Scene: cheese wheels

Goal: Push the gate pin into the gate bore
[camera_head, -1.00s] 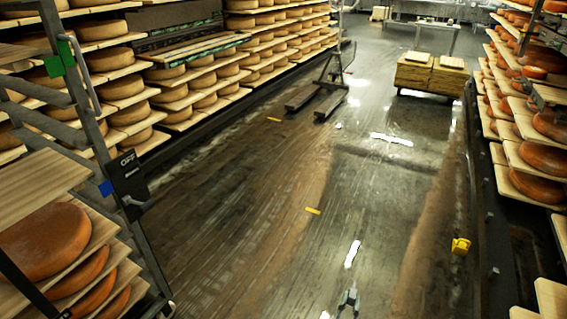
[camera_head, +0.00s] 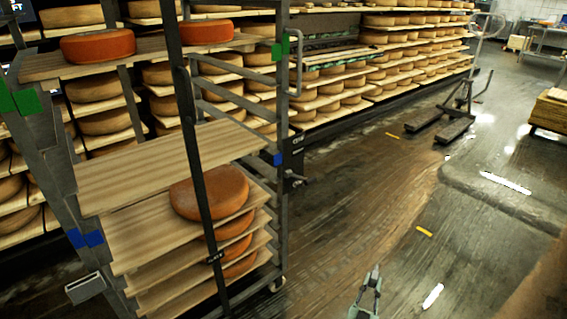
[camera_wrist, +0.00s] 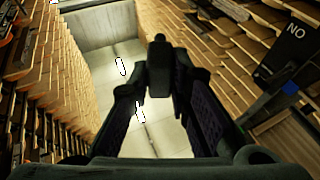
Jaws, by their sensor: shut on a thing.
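My gripper (camera_head: 370,282) is at the bottom of the head view, over the open floor right of the cheese rack. In the wrist view, its two dark fingers are closed on a small dark piece (camera_wrist: 162,72), which looks like the gate pin. A black bar (camera_head: 195,130) runs slanting down the front of the rack, with a small fitting (camera_head: 215,257) low on it. A dark latch plate (camera_head: 293,168) is on the rack's right post. I cannot make out the gate bore. The gripper and the piece are well apart from the rack.
The metal rack (camera_head: 283,100) holds wooden boards and orange cheese wheels (camera_head: 209,193). An open grey bracket (camera_head: 85,288) juts at lower left. Long cheese shelves (camera_head: 350,85) line the back. A low stand (camera_head: 440,128) is on the floor. The floor (camera_head: 400,200) right of the rack is mostly clear.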

